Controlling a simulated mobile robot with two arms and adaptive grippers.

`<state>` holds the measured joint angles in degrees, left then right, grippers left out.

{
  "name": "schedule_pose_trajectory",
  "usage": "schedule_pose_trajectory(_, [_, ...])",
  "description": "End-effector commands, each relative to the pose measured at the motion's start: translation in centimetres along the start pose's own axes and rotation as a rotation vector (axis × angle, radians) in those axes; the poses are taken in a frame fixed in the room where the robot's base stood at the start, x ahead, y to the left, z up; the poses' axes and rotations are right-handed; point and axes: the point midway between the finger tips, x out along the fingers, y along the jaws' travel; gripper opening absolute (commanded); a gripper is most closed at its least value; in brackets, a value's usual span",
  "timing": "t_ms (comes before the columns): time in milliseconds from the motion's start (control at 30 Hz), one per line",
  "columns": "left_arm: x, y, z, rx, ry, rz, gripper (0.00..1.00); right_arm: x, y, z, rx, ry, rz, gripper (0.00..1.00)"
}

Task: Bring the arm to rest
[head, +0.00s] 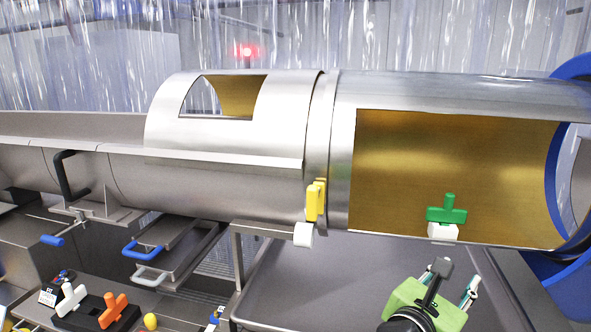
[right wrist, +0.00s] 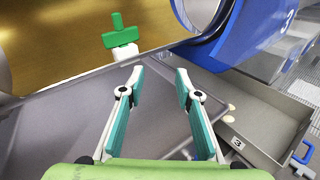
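My right gripper (head: 450,283) is at the lower right of the head view, in front of the drum and below its large opening. In the right wrist view its two teal fingers (right wrist: 160,78) stand apart with nothing between them. A green T-shaped handle on a white block (head: 446,216) sits at the lower edge of the drum opening, above and apart from the gripper. The handle also shows in the right wrist view (right wrist: 119,36), beyond the left fingertip. My left gripper is in neither view.
The steel drum (head: 430,92) spans the back, with a blue ring (head: 562,275) at its right end. A yellow latch (head: 315,201) sits at its seam. A grey tray (head: 330,290) lies below. A black holder with orange and white handles (head: 113,311) stands at lower left.

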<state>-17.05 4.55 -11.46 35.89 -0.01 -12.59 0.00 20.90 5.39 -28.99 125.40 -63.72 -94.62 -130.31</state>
Motion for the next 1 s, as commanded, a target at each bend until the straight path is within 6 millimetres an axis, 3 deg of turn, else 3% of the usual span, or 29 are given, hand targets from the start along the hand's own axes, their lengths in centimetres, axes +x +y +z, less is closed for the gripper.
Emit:
schedule_pose_trajectory(267, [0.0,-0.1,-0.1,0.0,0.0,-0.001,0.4,0.0,-1.5,-6.4,0.233,0.175,0.015,0.31])
schedule_pose_trajectory(467, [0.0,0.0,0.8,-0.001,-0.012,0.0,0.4,-1.3,-3.9,-13.8,0.529,0.388,-0.041,0.31])
schedule_pose_trajectory(700, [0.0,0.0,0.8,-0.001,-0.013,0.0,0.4,-5.7,-8.6,-23.6,1.007,0.678,-0.289,0.31])
schedule_pose_trajectory(900, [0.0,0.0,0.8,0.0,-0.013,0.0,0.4,-11.0,-12.9,-29.4,1.379,0.826,-0.629,0.31])
schedule_pose_trajectory(1000, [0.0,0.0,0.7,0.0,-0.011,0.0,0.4,-13.5,-14.7,-31.2,1.528,0.856,-0.805,0.31])
